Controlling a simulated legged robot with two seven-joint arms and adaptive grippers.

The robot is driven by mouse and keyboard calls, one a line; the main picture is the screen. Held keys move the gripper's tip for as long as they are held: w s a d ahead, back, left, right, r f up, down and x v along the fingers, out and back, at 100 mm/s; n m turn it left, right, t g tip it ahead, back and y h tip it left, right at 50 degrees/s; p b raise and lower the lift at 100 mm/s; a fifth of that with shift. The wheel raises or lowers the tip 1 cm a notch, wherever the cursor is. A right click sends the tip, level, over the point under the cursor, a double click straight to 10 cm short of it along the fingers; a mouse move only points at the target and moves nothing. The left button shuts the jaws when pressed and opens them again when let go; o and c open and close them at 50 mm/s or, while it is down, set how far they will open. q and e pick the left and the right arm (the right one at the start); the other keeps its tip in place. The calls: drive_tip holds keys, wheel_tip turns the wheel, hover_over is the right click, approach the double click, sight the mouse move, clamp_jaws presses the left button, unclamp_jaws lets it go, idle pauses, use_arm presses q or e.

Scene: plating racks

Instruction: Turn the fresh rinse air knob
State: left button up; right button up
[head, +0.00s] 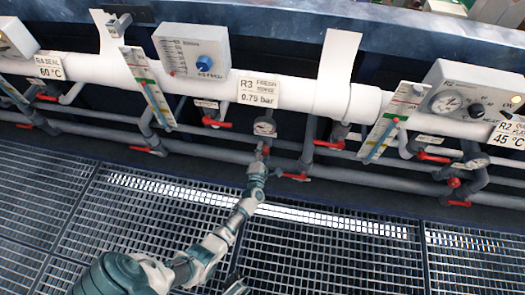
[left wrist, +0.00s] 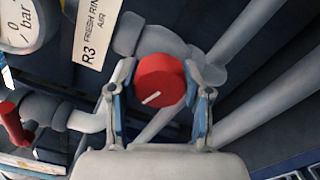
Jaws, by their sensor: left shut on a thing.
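A round red knob (left wrist: 161,81) with a white pointer line sits between the two fingers of my left gripper (left wrist: 160,92) in the left wrist view. The fingers close on its left and right sides. The pointer line slants toward the lower left. A tag (left wrist: 96,32) reading R3 FRESH RINSE AIR hangs beside it. In the head view my left gripper (head: 263,149) reaches up to the pipework just below a small round gauge (head: 265,128); the knob is too small or covered to make out there.
A white sign (head: 258,92) reads R3, 0.79 bar. A white box (head: 192,50) with a blue knob is on the upper left. Several red valve handles, such as one (head: 329,144) to the right, stick out of the grey pipes. Metal grating (head: 335,255) covers the floor.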

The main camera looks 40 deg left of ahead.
use_arm(q)
drive_tip(key=m, duration=0.4)
drive_tip(key=shift+s+d+f+p, duration=0.15)
drive_tip(key=shift+d+f+p, duration=0.15)
drive_tip(key=shift+f+p, duration=0.1)
drive_tip(key=shift+d+f+m, duration=0.1)
drive_tip(key=shift+m, duration=1.5)
drive_tip(key=o, duration=1.2)
drive_tip(key=shift+c, duration=0.2)
drive_tip(key=shift+r, duration=0.3)
drive_tip(key=v, duration=1.2)
drive_tip(key=shift+f, duration=0.1)
